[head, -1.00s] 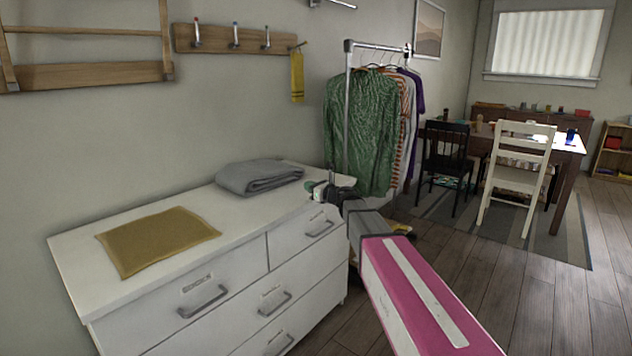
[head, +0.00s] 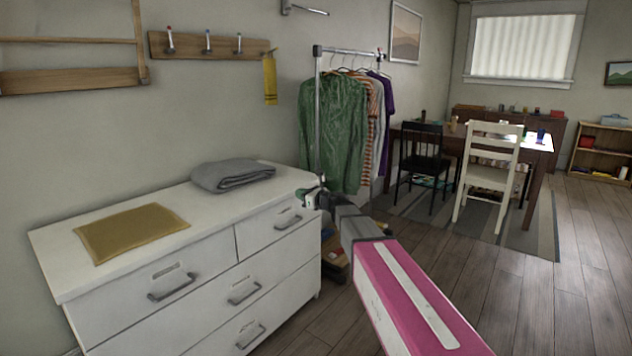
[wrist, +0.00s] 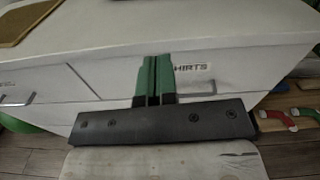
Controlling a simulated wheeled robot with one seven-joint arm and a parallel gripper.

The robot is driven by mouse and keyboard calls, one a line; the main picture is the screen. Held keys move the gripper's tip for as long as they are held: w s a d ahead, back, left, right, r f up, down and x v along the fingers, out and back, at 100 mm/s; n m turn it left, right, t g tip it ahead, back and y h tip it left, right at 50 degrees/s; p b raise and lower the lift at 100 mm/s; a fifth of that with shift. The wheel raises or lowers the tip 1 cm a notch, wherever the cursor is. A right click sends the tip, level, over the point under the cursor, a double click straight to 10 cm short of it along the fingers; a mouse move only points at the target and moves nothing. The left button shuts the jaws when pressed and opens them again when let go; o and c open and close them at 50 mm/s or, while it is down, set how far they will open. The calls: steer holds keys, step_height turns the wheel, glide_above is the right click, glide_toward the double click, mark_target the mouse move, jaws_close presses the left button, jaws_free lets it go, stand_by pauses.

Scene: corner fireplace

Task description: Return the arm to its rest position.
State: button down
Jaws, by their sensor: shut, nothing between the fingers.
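My gripper (head: 308,199) is at the end of my pink and white arm, near the right front corner of the white dresser (head: 290,178) in the head view. In the wrist view its green fingers (wrist: 155,78) are together and hold nothing. They overlap the dresser's front in that view, beside a label reading "SHIRTS" (wrist: 192,67). Whether they touch the dresser I cannot tell.
A folded grey cloth (head: 232,175) and a flat mustard cloth (head: 132,233) lie on the dresser top. A clothes rack with a green shirt (head: 333,135) stands behind my gripper. A black chair (head: 423,160) and a white chair (head: 488,170) stand at a table. Wooden floor (head: 590,270) is clear at right.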

steer(key=s+d+f+n+g+h, duration=0.3)
steer(key=s+d+f+n, duration=0.2)
steer(key=s+f+n, duration=0.35)
steer(key=s+d+f+n+g+h, duration=0.35)
steer(key=s+d+f+n, duration=0.2)
steer(key=s+f, duration=0.45)
steer(key=s+d+f+n+g+h, duration=0.2)
steer(key=s+d+f+n+h, duration=0.1)
steer(key=s+d, duration=0.4)
steer(key=s+d+f+n+g+h, duration=0.2)
steer(key=s+d+f+n+h, duration=0.2)
steer(key=s+d+f+n, duration=0.2)
steer(key=shift+s+d+n, duration=0.55)
steer(key=shift+s+n, duration=0.05)
steer(key=shift+n, duration=0.2)
